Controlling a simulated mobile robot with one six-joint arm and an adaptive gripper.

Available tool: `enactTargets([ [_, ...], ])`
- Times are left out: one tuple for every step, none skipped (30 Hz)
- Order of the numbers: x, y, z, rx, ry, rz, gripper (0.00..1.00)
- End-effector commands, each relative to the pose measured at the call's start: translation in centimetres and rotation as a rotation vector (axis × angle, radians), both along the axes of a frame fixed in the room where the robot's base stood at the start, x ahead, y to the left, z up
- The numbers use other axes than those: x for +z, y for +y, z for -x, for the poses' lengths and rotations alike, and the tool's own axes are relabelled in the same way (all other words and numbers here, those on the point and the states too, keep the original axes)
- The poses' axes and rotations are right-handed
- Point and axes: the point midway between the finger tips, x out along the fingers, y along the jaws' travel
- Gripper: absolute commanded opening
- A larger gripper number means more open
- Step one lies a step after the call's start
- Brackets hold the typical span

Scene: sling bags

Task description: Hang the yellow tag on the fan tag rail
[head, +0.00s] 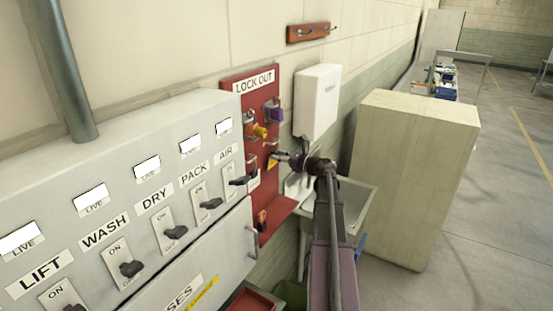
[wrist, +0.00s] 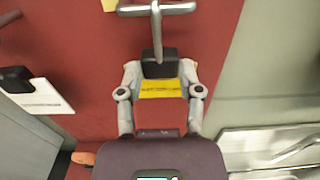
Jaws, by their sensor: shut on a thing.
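The yellow tag (wrist: 160,89), with a line of dark print, sits between the two fingers of my gripper (wrist: 160,78) in the wrist view. A dark block adjoins the tag's far edge, and a grey metal T-shaped piece extends beyond it. In the head view, my gripper (head: 280,157) is at the right part of the red LOCK OUT board (head: 262,97), with a bit of the yellow tag (head: 271,163) showing. Whether the tag is still on a peg cannot be told. No label reading FAN is visible, so I cannot identify the fan tag rail.
The grey switch panel (head: 130,135) with LIFT, WASH, DRY, PACK and AIR labels stands left of the board. A white dispenser (head: 317,100), a sink (head: 352,200) and a tall pale box (head: 415,165) are to the right. A brown hook rail (head: 308,32) is above.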

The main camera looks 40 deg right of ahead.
Motion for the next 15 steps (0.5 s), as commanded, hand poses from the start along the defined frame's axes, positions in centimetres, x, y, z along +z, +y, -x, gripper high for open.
enactTargets([
  [0.2, 0.0, 0.0, 0.000, 0.000, 0.000, 0.00],
  [0.3, 0.0, 0.0, 0.000, 0.000, 0.000, 0.00],
  [0.5, 0.0, 0.0, 0.000, 0.000, 0.000, 0.00],
  [0.6, 0.0, 0.0, 0.000, 0.000, 0.000, 0.00],
  [0.6, 0.0, 0.0, 0.000, 0.000, 0.000, 0.00],
  [0.8, 0.0, 0.0, 0.000, 0.000, 0.000, 0.00],
  [0.8, 0.0, 0.0, 0.000, 0.000, 0.000, 0.00],
  [0.9, 0.0, 0.0, 0.000, 0.000, 0.000, 0.00],
  [1.0, 0.0, 0.0, 0.000, 0.000, 0.000, 0.00],
  [1.1, 0.0, 0.0, 0.000, 0.000, 0.000, 0.00],
  [1.2, 0.0, 0.0, 0.000, 0.000, 0.000, 0.00],
  [1.3, 0.0, 0.0, 0.000, 0.000, 0.000, 0.00],
  [1.4, 0.0, 0.0, 0.000, 0.000, 0.000, 0.00],
  [1.5, 0.0, 0.0, 0.000, 0.000, 0.000, 0.00],
  [1.6, 0.0, 0.0, 0.000, 0.000, 0.000, 0.00],
])
